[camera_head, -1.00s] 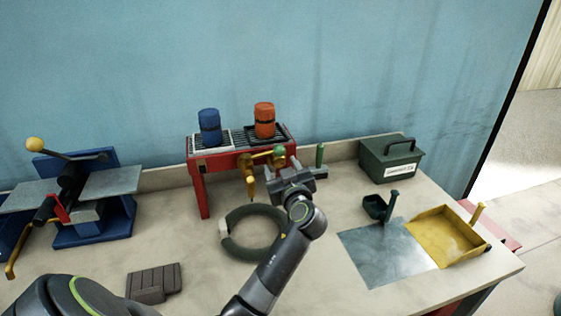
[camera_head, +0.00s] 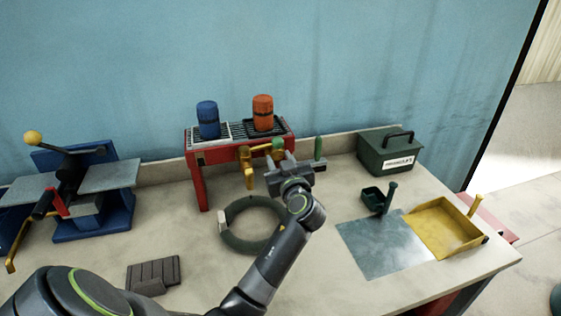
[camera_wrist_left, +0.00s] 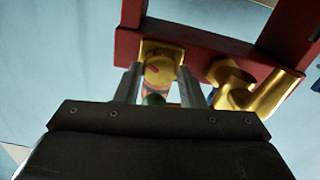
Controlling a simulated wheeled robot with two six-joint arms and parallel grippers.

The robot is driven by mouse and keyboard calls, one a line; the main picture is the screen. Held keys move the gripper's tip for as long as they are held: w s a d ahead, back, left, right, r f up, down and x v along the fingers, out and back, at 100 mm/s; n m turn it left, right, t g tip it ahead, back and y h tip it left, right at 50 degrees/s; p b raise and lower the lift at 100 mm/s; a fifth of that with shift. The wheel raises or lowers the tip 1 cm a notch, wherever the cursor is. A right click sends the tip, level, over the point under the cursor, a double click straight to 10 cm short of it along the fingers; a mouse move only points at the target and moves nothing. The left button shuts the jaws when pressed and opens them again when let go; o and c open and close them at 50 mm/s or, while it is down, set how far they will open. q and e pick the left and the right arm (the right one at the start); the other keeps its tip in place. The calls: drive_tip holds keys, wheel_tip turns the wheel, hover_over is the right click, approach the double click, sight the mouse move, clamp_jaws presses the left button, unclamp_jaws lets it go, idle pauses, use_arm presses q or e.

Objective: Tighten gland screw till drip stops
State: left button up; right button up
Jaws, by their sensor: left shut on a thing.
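The brass valve (camera_head: 246,167) hangs from the front of the red stand, its spout pointing down; a green knob (camera_head: 278,144) shows beside it. In the left wrist view a round brass gland screw (camera_wrist_left: 162,70) with a red mark faces me, and the bent brass spout (camera_wrist_left: 262,98) lies to its right. My left gripper (camera_head: 281,163) is at the valve's right side; in the wrist view its two fingers (camera_wrist_left: 159,82) are shut on the gland screw. In the head view the gripper hides the screw. I cannot make out a drip. My right gripper is not in view.
The red stand (camera_head: 202,187) carries a blue can (camera_head: 208,120) and an orange can (camera_head: 262,113). A dark ring (camera_head: 236,242) lies below the valve. A green box (camera_head: 390,155), a small green scoop (camera_head: 375,200) and a yellow tray (camera_head: 440,228) stand at the right.

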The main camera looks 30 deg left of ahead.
use_arm(q)
drive_tip(key=m, duration=0.2)
drive_tip(key=shift+m, duration=0.4)
drive_tip(key=shift+r+m, duration=0.1)
drive_tip(key=shift+m, duration=1.4)
drive_tip(key=o, duration=1)
